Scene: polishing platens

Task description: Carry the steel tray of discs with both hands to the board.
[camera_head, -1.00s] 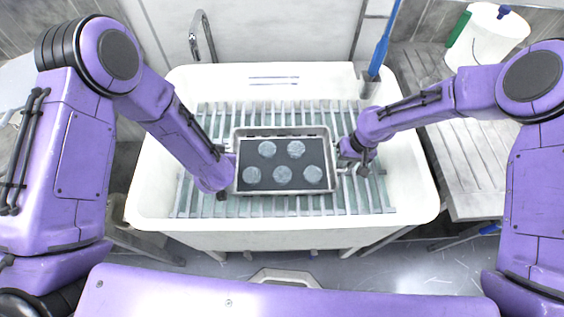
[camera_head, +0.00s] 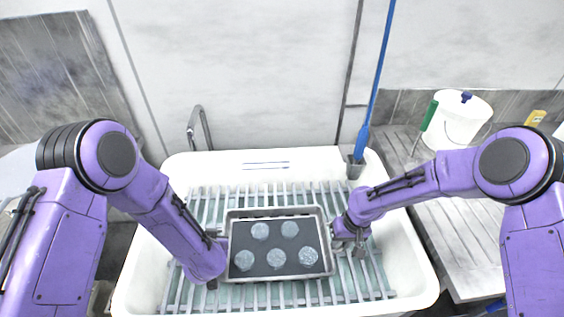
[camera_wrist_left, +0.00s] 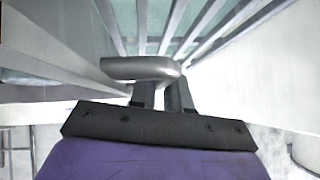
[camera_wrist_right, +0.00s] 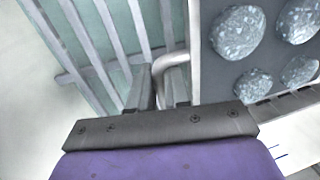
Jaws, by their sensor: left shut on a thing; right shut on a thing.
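The steel tray (camera_head: 275,211) is a shallow rectangle with a dark inside and several pale grey, rough discs (camera_head: 276,258) lying flat in it. It is over the slatted rack of the white sink and looks about level. My left gripper (camera_head: 220,240) is at the tray's left end; in the left wrist view its fingers (camera_wrist_left: 160,95) are shut on a bent steel handle (camera_wrist_left: 140,68). My right gripper (camera_head: 337,236) is shut on the handle at the right end, which shows in the right wrist view (camera_wrist_right: 172,62). The gap under the tray is hard to judge.
The white sink (camera_head: 405,270) surrounds the rack (camera_head: 375,275). A ribbed grey board (camera_head: 450,225) lies right of it, with a white bucket (camera_head: 458,122) and a green-handled tool (camera_head: 429,115) at its back. A blue-handled brush (camera_head: 375,85) and a tap (camera_head: 199,125) stand behind the sink.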

